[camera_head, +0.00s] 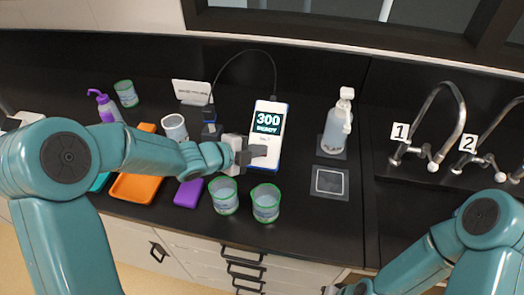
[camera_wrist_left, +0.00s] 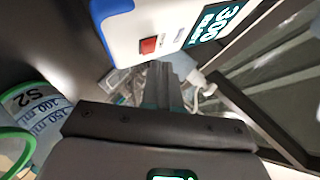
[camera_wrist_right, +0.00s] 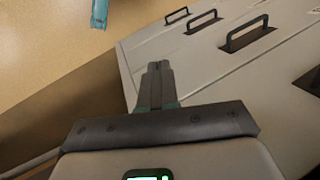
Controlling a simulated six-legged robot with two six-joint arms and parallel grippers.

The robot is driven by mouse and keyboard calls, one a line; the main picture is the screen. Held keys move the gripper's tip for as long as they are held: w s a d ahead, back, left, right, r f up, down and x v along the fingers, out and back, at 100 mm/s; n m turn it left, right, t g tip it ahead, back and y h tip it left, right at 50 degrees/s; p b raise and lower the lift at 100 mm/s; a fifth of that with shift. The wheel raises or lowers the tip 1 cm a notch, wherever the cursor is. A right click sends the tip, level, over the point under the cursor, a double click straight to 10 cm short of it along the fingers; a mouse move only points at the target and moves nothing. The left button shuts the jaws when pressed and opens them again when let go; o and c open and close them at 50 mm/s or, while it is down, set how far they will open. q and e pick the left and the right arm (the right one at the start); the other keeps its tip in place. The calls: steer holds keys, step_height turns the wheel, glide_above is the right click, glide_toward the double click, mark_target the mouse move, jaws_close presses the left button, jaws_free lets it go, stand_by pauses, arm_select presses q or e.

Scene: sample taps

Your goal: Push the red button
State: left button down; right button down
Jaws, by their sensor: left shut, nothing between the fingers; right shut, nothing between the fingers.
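A white and blue meter (camera_head: 272,108) with a screen reading "300 READY" stands upright on the black counter. In the left wrist view, its red button (camera_wrist_left: 148,44) shows on the white front face, near the shut fingertips. The left gripper (camera_head: 260,151) is in front of the meter's lower part in the head view and hides the button there. In the left wrist view the left fingers (camera_wrist_left: 160,72) are together and empty; I cannot tell whether they touch the meter.
Two green-rimmed beakers (camera_head: 224,196) (camera_head: 265,203) stand just below the left gripper. An orange tray (camera_head: 135,188) and purple block (camera_head: 188,192) lie left.

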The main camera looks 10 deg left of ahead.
arm_select(q)
steer(key=shift+f, duration=0.1)
steer(key=shift+w+f+b, duration=0.25)
steer(key=shift+f+b, duration=0.05)
steer(key=shift+b, duration=0.1)
steer(key=shift+f, duration=0.1)
stand_by(0.5)
steer(key=shift+s+r, duration=0.25)
steer(key=shift+r, duration=0.3)
step_height(320, 180, up, 5)
steer(key=s+p, duration=0.2)
steer(key=p, duration=0.1)
steer(key=shift+s+r, duration=0.2)
steer(key=shift+s, duration=0.15)
steer(key=shift+w, duration=0.1)
